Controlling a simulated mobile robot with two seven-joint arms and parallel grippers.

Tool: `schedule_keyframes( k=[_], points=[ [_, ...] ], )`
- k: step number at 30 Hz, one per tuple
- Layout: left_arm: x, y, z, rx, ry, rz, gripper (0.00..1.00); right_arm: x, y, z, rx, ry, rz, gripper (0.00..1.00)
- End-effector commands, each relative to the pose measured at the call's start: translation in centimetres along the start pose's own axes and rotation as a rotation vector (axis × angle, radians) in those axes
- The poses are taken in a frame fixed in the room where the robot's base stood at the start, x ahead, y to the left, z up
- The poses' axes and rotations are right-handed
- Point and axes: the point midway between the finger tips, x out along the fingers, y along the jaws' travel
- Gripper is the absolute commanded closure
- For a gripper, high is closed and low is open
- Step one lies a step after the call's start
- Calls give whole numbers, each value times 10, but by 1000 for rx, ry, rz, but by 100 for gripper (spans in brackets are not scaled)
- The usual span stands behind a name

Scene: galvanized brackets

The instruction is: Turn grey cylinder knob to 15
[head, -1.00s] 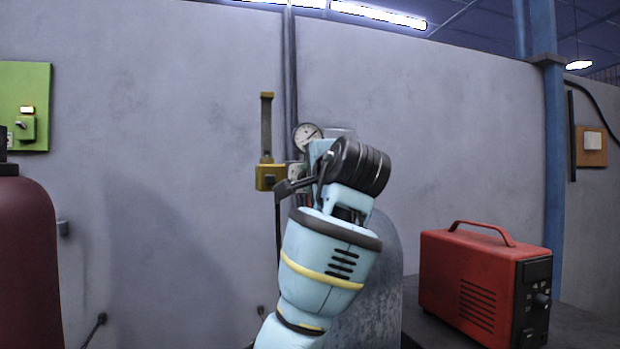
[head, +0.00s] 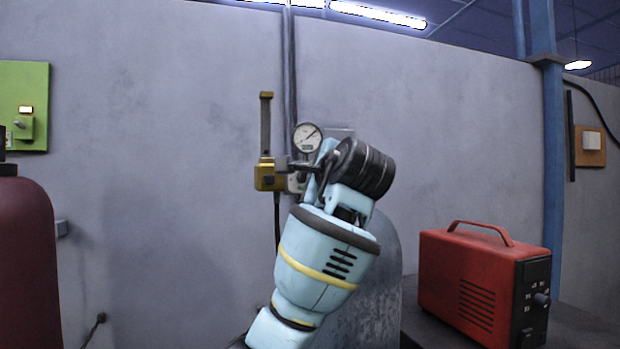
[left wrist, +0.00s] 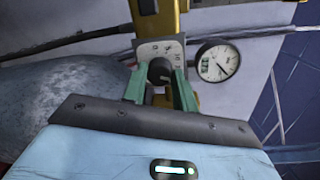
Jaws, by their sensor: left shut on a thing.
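The grey cylinder (head: 385,285) stands behind my left arm, and its side also shows in the left wrist view (left wrist: 65,95). Its knob (left wrist: 159,71) is a dark round knob in front of a pale scale plate (left wrist: 152,50) with small marks. My left gripper (left wrist: 160,88) has its green fingers on either side of the knob and is shut on it. I cannot read which mark the knob points to. In the head view the left gripper (head: 300,170) is at the fittings below the gauge, and my wrist hides the knob. My right gripper is not in view.
A round gauge (head: 307,137) sits just above the gripper, beside the fingers in the wrist view (left wrist: 217,62). A yellow fitting with an upright tube (head: 267,178) is close on the left. A red box (head: 480,285) stands right, a dark red cylinder (head: 25,265) far left.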

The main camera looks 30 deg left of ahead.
Motion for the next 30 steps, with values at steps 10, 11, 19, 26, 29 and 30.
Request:
schedule_keyframes(
  k=[10,11,19,26,29,30],
  points=[
    [0,1,-1,1,1,2,60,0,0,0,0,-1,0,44],
    [0,1,-1,1,1,2,56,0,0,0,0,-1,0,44],
    [0,0,0,0,1,1,50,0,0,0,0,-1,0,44],
    [-15,0,-1,0,3,-1,50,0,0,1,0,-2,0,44],
    [-31,0,-1,-1,2,-2,50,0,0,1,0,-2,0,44],
    [-38,-1,-1,-2,3,-3,50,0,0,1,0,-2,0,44]
  ],
)
